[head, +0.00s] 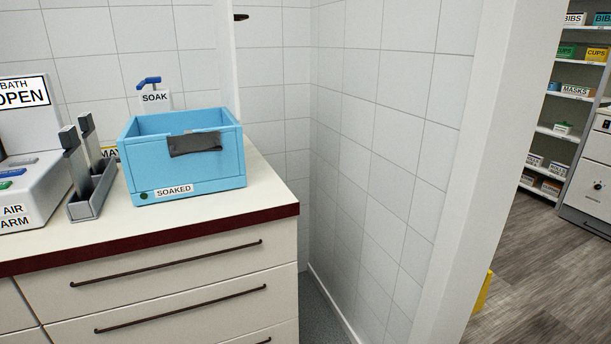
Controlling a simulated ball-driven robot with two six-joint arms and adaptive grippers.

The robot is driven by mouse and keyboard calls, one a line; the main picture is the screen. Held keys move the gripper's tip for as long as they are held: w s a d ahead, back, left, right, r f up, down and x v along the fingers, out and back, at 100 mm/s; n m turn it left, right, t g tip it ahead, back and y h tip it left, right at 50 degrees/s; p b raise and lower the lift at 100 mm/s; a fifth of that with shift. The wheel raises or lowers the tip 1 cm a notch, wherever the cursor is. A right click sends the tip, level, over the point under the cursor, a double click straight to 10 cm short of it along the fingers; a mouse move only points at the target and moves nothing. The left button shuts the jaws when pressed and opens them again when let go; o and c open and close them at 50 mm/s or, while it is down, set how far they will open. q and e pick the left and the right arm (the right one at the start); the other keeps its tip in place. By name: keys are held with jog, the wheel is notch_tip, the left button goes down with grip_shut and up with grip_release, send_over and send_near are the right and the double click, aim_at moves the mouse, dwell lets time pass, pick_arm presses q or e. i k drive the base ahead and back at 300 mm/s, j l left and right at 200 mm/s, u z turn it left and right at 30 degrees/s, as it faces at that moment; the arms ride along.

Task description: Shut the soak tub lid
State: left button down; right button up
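A light-blue open-topped tub (141,183) labelled SOAKED stands near the right end of the counter. A dark grey piece (195,144) sits at its front rim, and a small green dot is on its lower front. Behind it is a white item (157,100) labelled SOAK with a blue lever-like top (149,82); its lower part is hidden by the blue tub. I cannot tell whether the white item is a tub or a dispenser, or which part is a lid. Neither of my grippers is in view.
The counter top (220,207) has a dark red front edge, with drawers below. A grey holder (92,197) with two upright pieces and a white unit (30,190) stand left. A tiled wall closes the right; beyond a white post are shelves (567,95) and open floor.

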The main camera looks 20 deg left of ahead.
aim_at(224, 18)
jog(key=l+u, duration=0.15)
jog(key=u, duration=0.3)
jog(key=i+l+u, duration=0.1)
jog(key=u, duration=0.35)
jog(key=l+u, duration=0.3)
jog(key=u, duration=0.15)
jog(key=l+u, duration=0.15)
jog(key=l, duration=0.35)
jog(key=k+l+u, duration=0.2)
jog(key=l, duration=0.3)
jog(key=l+u, duration=0.15)
jog(key=l, duration=0.4)
